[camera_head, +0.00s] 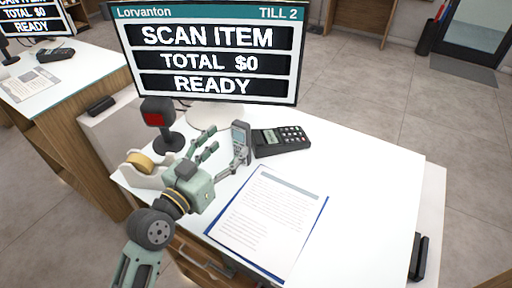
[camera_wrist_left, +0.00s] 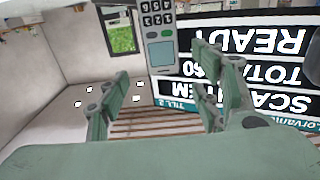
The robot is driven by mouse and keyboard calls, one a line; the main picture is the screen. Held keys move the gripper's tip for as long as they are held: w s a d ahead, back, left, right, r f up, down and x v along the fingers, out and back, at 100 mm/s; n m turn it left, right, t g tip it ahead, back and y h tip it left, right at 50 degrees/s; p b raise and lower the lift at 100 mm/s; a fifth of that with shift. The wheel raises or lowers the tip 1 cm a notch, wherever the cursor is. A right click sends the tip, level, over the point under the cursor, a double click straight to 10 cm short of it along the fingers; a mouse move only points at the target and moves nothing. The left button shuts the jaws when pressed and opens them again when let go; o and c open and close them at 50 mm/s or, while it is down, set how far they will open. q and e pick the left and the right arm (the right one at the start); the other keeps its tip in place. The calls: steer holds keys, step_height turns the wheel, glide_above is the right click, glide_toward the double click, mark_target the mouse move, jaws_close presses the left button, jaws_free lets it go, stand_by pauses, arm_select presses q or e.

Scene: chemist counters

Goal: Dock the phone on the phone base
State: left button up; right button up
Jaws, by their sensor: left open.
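The phone (camera_head: 240,132) is a grey handset with a small screen, upright near the back middle of the white counter. In the left wrist view the phone (camera_wrist_left: 159,38) appears upside down, its keypad at the top edge. My left gripper (camera_head: 224,148) comes in from the left just in front of the phone. In the left wrist view my left gripper (camera_wrist_left: 164,77) is open, with the phone beyond the gap between its fingers. I cannot tell whether they touch. I cannot clearly pick out the phone base. My right gripper is not in view.
A dark keypad unit (camera_head: 281,141) lies right of the phone. A monitor (camera_head: 213,110) and a scanner on a stand (camera_head: 160,118) stand behind. A tape dispenser (camera_head: 150,178) sits left. A clipboard (camera_head: 268,222) lies in front. The counter's right side (camera_head: 370,190) is clear.

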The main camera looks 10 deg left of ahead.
mark_target(238, 134)
arm_select(q)
steer(key=x, duration=0.2)
steer(key=p+x, duration=0.1)
steer(key=shift+w+a, duration=0.2)
steer(key=shift+w, duration=0.15)
steer(key=x, duration=0.1)
steer(key=p+x, duration=0.1)
steer(key=x, duration=0.1)
steer(key=shift+w+d+f, duration=0.1)
steer(key=shift+d+f, duration=0.05)
steer(key=shift+f, duration=0.1)
steer(key=shift+w+d+f+p, duration=0.2)
steer(key=shift+w+p, duration=0.1)
steer(key=shift+w, duration=0.15)
steer(key=c, duration=1.4)
steer(key=shift+r, duration=0.1)
steer(key=shift+c, duration=0.2)
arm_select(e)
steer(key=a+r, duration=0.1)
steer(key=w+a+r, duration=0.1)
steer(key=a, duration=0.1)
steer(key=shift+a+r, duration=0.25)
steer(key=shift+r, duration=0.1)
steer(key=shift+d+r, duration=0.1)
